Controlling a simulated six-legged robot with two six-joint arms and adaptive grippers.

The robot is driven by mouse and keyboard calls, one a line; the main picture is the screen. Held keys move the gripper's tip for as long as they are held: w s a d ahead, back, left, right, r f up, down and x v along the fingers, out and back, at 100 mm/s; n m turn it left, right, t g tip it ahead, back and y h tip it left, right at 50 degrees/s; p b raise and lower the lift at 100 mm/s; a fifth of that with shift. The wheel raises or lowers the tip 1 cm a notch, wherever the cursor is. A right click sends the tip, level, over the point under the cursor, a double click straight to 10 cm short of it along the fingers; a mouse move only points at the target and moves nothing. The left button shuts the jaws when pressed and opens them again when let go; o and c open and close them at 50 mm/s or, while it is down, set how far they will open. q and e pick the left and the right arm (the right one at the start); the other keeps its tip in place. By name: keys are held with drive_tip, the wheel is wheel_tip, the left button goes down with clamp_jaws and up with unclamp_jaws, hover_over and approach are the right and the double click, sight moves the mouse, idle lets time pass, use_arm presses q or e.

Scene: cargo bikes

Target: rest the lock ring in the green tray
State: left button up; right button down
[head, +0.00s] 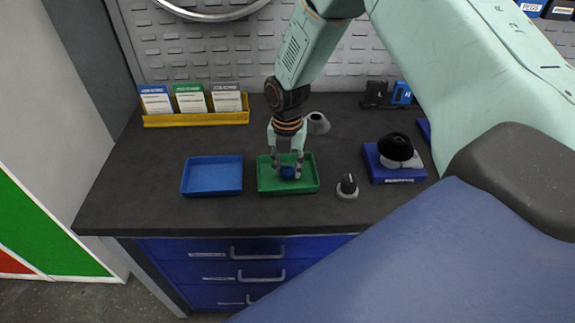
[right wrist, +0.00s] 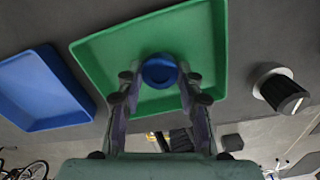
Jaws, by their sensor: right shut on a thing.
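The lock ring appears to be the small round blue piece (head: 288,173) between the fingers of my right gripper (head: 287,170). The right gripper is shut on it, pointing down, over the inside of the green tray (head: 312,184). In the right wrist view the blue ring (right wrist: 160,71) sits between the fingertips against the green tray (right wrist: 110,55). I cannot tell whether it touches the tray floor. My left gripper is not in view.
A blue tray (head: 212,176) lies left of the green tray. A black-topped knob (head: 347,186) stands to the right, and a blue block with a black dome (head: 395,149) farther right. A grey cone (head: 317,123) is behind. A yellow card rack (head: 196,119) stands at the back left.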

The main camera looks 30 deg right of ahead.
drive_tip(key=shift+f, duration=0.3)
idle(0.4)
drive_tip(key=c, duration=0.8)
unclamp_jaws()
wheel_tip(320, 180, up, 12)
